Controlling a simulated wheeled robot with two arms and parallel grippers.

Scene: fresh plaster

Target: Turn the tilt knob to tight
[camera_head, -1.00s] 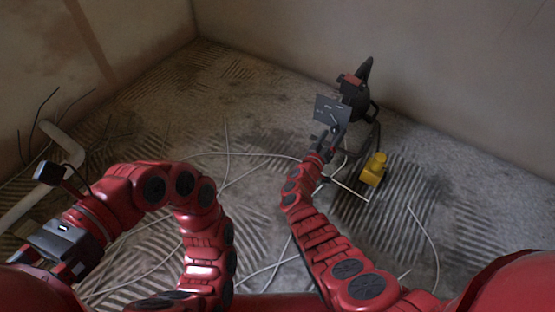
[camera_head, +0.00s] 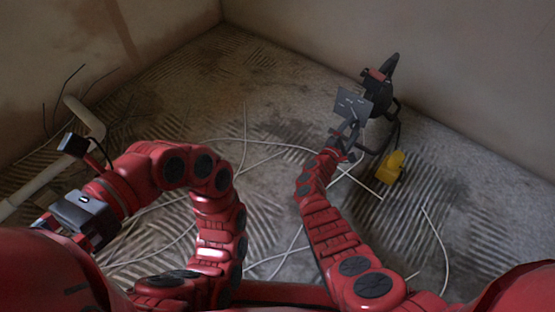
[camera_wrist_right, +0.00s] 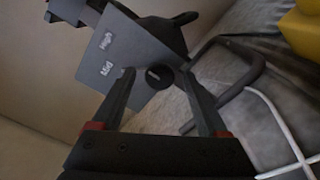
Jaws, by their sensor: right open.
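The black tilt knob (camera_wrist_right: 159,77) sits on a grey plate (camera_wrist_right: 112,50) with the labels "High" and "Mid", in the right wrist view. I read no "tight" label. The plate (camera_head: 353,102) is on a dark upright tool (camera_head: 379,98) in the head view, where the knob is too small to make out. My right gripper (camera_wrist_right: 157,71) is open, one finger on each side of the knob; I cannot tell if they touch it. It also shows in the head view (camera_head: 348,130) just below the plate. My left gripper (camera_head: 62,218) is at the left, away from the tool.
A yellow object (camera_head: 390,168) stands on the floor right of the right gripper. A bent dark tube frame (camera_wrist_right: 240,62) passes beside the knob. Pale cables (camera_head: 245,150) lie across the floor. A pipe (camera_head: 82,117) is at the left. Walls close off the back.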

